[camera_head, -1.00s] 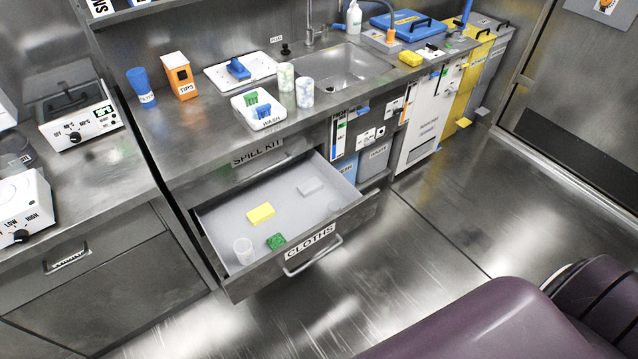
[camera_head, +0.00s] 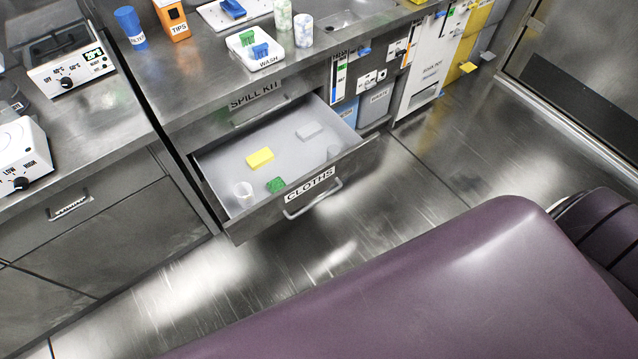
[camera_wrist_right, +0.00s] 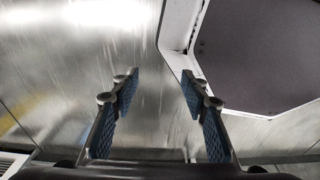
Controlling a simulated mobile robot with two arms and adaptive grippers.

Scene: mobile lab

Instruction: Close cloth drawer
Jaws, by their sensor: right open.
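The cloths drawer (camera_head: 228,224) stands pulled out of the counter front in the head view. Its label reads CLOTHS, and a bar handle (camera_head: 312,200) runs along its front. Inside lie a yellow block (camera_head: 260,158), a green block (camera_head: 275,185), a pale grey block (camera_head: 309,131) and a white cup (camera_head: 243,193); another pale round item is partly hidden by the front panel. My right gripper (camera_wrist_right: 160,88) is open and empty in the right wrist view, with the metal floor behind it. The drawer is not seen in that view. My left gripper is not in view.
The shut spill kit drawer (camera_head: 256,97) is just above. Waste bins (camera_head: 374,103) stand right of the drawer. Floor (camera_head: 430,170) in front is open.

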